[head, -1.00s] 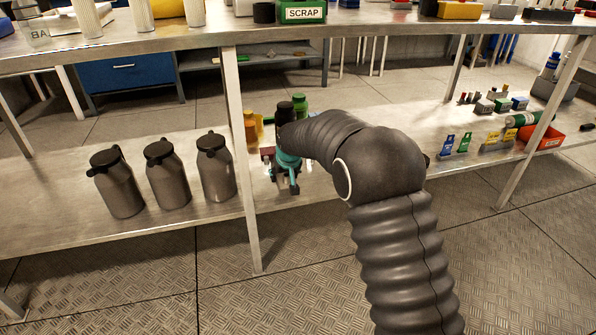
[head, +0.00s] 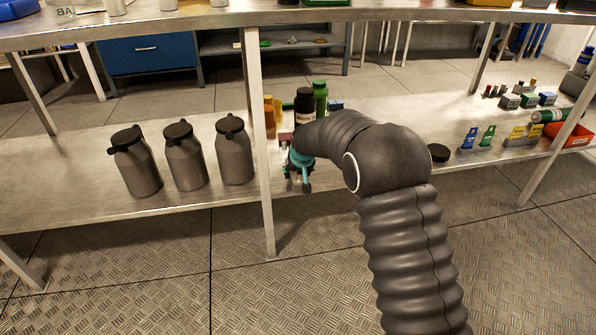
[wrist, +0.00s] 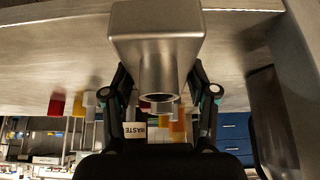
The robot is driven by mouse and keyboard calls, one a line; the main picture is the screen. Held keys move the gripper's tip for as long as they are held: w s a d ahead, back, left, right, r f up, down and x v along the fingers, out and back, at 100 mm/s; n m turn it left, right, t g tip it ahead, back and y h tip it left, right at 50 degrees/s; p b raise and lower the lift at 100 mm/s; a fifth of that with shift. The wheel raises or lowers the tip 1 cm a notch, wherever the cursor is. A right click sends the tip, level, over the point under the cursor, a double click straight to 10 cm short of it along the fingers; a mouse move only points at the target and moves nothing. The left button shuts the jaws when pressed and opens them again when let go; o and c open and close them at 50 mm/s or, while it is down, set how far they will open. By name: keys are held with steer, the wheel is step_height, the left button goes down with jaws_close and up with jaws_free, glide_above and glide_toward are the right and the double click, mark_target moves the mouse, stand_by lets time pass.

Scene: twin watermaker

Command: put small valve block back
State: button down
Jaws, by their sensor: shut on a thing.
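In the wrist view my gripper (wrist: 162,100) is shut on a grey metal block with a round port, which I take to be the small valve block (wrist: 155,22). The block fills the top middle of that view, between the two fingers. In the head view my gripper (head: 300,168) is over the lower shelf, just right of the table leg. The held block cannot be made out there, being hidden by my arm and gripper. On the right of the shelf stand several small blocks (head: 510,101) with dark, red or blue parts.
The lower shelf (head: 85,165) holds three grey capped bottles (head: 184,155) left of the table leg (head: 261,140). A black waste bottle (head: 304,103) and a green bottle (head: 320,97) stand behind my gripper. A black disc (head: 438,152), small tags and a red bin (head: 571,137) are to the right.

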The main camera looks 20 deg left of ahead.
steer(key=c, duration=0.8)
jaws_free()
steer(key=shift+f, duration=0.15)
steer(key=o, duration=0.5)
steer(key=shift+r, duration=0.3)
steer(key=p+v, duration=0.1)
steer(key=v, duration=1)
steer(key=shift+s+d+r, duration=0.15)
steer(key=shift+d+r, duration=0.05)
steer(key=shift+r, duration=0.15)
